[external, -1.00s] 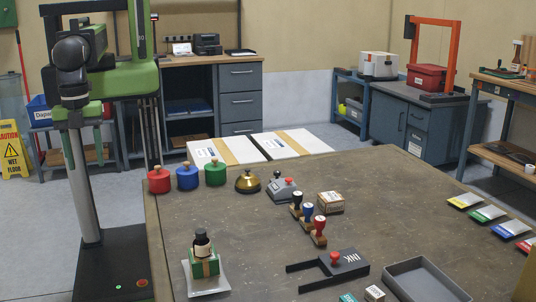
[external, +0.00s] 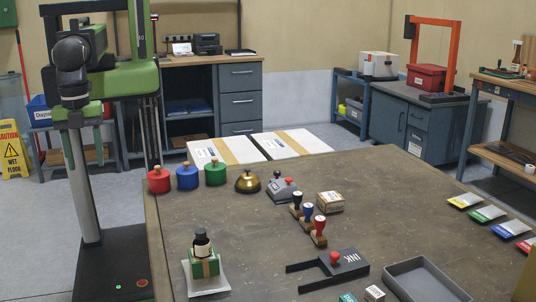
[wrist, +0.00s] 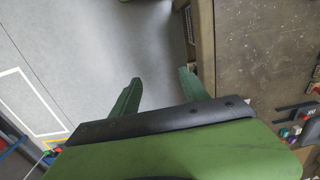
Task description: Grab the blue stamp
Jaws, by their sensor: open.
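The blue stamp (external: 308,211) stands upright on the table (external: 240,235) in the external view, with a blue handle and a wooden base. It is the middle one of a slanting row, between a black stamp (external: 297,200) and a red stamp (external: 319,228). My gripper (wrist: 158,88) is open and empty in the wrist view, its two green fingers apart above the grey floor beside the table's edge. In the external view it is at the left, off the table and far from the stamp. The blue stamp cannot be made out clearly in the wrist view.
A grey stapler-like device (external: 281,190) and a brass bell (external: 248,181) are behind. The table's middle left is clear.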

